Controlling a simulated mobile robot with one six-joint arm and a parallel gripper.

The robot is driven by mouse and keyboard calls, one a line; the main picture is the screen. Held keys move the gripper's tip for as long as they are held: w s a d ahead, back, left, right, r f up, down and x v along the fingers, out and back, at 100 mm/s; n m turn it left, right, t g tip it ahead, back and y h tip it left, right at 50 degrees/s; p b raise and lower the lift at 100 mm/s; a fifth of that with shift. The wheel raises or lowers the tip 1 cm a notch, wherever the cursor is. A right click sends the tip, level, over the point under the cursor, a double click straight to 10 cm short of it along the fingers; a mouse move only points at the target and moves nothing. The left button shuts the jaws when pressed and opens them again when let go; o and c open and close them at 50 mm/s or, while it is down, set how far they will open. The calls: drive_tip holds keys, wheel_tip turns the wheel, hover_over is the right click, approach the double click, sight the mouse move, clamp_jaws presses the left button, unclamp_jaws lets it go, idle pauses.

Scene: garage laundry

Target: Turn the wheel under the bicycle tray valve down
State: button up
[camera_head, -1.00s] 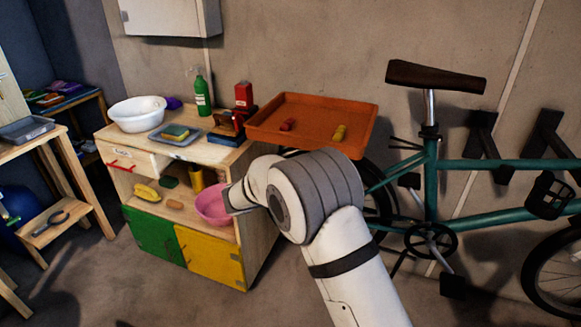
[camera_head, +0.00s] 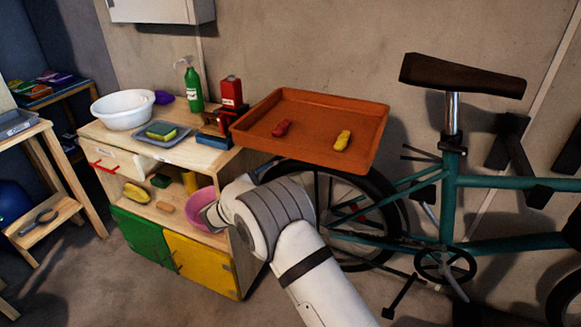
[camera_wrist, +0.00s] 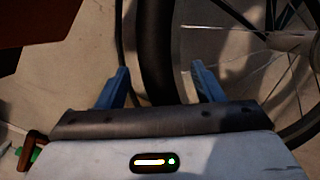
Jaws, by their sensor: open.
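The orange tray (camera_head: 300,140) is above the bicycle's rear wheel (camera_head: 385,190), with a red piece (camera_head: 282,128) and a yellow piece (camera_head: 342,140) lying in it. I cannot tell whether either piece is a valve. The wheel has a dark tyre and thin spokes; my arm covers part of its left side. In the wrist view, my gripper (camera_wrist: 161,84) is open, with two blue fingers apart. The dark tyre (camera_wrist: 154,45) runs up the picture between the fingertips; contact cannot be told.
A wooden cabinet (camera_head: 238,275) stands left of the wheel, with a pink bowl (camera_head: 180,208) on its shelf close to my arm. A white basin (camera_head: 122,112) and green bottle (camera_head: 194,90) stand on top. The bicycle's teal frame (camera_head: 448,205) and crank (camera_head: 445,265) are at right.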

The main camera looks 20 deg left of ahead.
sight(281, 174)
drive_tip(key=x, duration=0.6)
drive_tip(key=shift+c, duration=0.3)
clamp_jaws()
drive_tip(key=shift+d, duration=0.1)
drive_tip(key=shift+f, duration=0.15)
